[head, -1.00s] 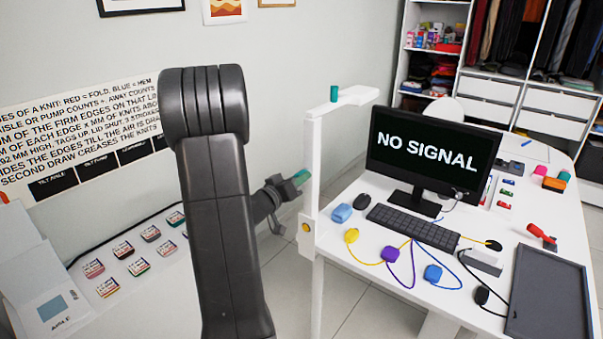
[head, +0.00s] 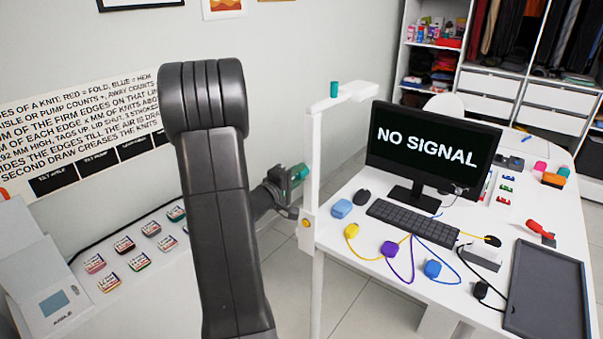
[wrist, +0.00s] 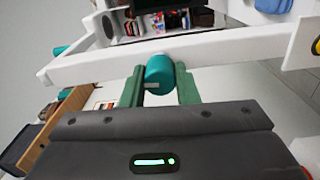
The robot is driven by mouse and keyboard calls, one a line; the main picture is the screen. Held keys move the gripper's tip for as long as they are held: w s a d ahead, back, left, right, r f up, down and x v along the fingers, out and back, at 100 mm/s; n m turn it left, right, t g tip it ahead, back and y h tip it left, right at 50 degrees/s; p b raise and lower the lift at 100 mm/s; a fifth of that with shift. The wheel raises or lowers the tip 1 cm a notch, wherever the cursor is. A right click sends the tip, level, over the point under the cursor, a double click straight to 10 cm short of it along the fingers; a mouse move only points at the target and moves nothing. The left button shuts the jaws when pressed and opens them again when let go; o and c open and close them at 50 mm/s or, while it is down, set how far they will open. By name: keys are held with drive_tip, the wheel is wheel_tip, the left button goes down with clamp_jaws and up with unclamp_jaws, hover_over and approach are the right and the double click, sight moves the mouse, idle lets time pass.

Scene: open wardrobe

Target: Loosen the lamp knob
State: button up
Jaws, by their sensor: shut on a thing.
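The lamp is a white post (head: 314,150) with a short arm at its top, in the middle of the head view. In the wrist view the post (wrist: 220,50) runs across the picture. A teal knob (wrist: 160,73) on the post sits between the green fingers of my gripper (wrist: 160,88), which are shut on it. In the head view my gripper (head: 291,180) is at the post's left side, partly behind my arm. Another teal knob (head: 333,89) stands on the top arm, away from my gripper.
A white bracket with a yellow button (head: 305,223) is low on the post. A desk (head: 350,260) with a monitor (head: 430,145), keyboard (head: 413,226) and several corded coloured pucks stands close on the right. A wall sign (head: 80,135) and small boxes are on the left.

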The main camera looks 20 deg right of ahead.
drive_tip(key=o, duration=1)
drive_tip(key=shift+c, duration=0.3)
drive_tip(key=m+b, duration=0.2)
drive_tip(key=shift+f+m, duration=0.2)
drive_tip(key=shift+m, duration=0.1)
drive_tip(key=m+b, duration=0.5)
drive_tip(key=m, duration=0.1)
drive_tip(key=shift+m, duration=0.3)
drive_tip(key=m+b, duration=0.4)
drive_tip(key=m, duration=0.1)
drive_tip(key=shift+r+m+b, duration=0.2)
drive_tip(key=shift+m+b, duration=0.45)
drive_tip(key=shift+m, duration=0.85)
drive_tip(key=shift+p, duration=0.35)
